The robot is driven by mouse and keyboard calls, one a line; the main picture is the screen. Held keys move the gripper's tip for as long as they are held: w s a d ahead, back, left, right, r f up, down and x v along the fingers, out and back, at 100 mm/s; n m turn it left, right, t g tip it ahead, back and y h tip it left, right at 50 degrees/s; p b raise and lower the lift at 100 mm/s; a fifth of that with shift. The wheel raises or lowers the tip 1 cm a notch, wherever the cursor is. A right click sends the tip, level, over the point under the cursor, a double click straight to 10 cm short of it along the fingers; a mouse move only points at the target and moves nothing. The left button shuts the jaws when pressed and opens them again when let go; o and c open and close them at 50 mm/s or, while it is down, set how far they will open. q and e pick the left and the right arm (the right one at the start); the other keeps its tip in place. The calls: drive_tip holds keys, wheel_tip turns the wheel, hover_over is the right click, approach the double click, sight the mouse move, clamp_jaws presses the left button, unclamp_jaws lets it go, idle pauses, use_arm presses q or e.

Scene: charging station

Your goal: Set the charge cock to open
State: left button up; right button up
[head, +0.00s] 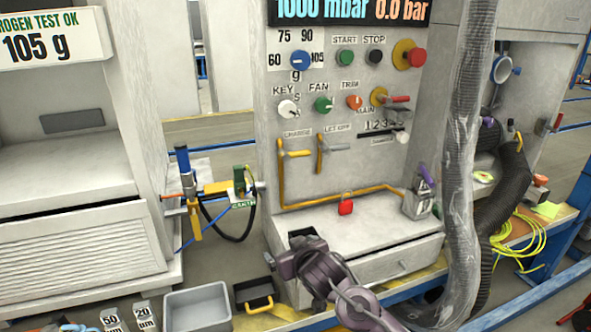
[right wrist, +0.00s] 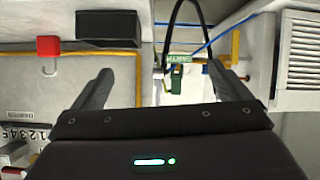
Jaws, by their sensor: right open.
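The charge cock (head: 294,153) is on the grey panel in the head view, under the CHARGE label. Its yellow handle sticks out sideways to the right, across the upright yellow pipe (head: 282,185). My right gripper (head: 302,243) is low in front of the panel, below the cock and apart from it. In the right wrist view its two fingers (right wrist: 163,88) are spread wide with nothing between them. The cock is not visible in the right wrist view. My left gripper is not in view.
The grey let-off cock (head: 327,150) is just right of the charge cock. A red padlock (head: 346,206) hangs on the yellow pipe. A thick hose (head: 463,150) hangs at the right. A blue and yellow tool (head: 188,190) with cables stands left of the panel. Space before the cock is clear.

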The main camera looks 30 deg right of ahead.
drive_tip(key=w+d+r+t+h, duration=0.1)
drive_tip(key=w+d+r+t, duration=0.2)
drive_tip(key=w+d+r, duration=0.4)
drive_tip(key=m+t, duration=0.2)
approach(297, 155)
drive_tip(key=a+x, duration=0.1)
drive_tip(key=x, duration=0.2)
drive_tip(key=shift+h, duration=0.4)
drive_tip(key=x, duration=0.8)
drive_tip(key=shift+d, duration=0.25)
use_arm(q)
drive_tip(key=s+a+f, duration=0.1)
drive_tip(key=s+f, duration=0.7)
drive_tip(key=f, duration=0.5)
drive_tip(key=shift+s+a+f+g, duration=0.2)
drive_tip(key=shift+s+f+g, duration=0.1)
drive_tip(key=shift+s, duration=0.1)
use_arm(e)
drive_tip(key=c, duration=1.3)
drive_tip(key=shift+c, duration=0.4)
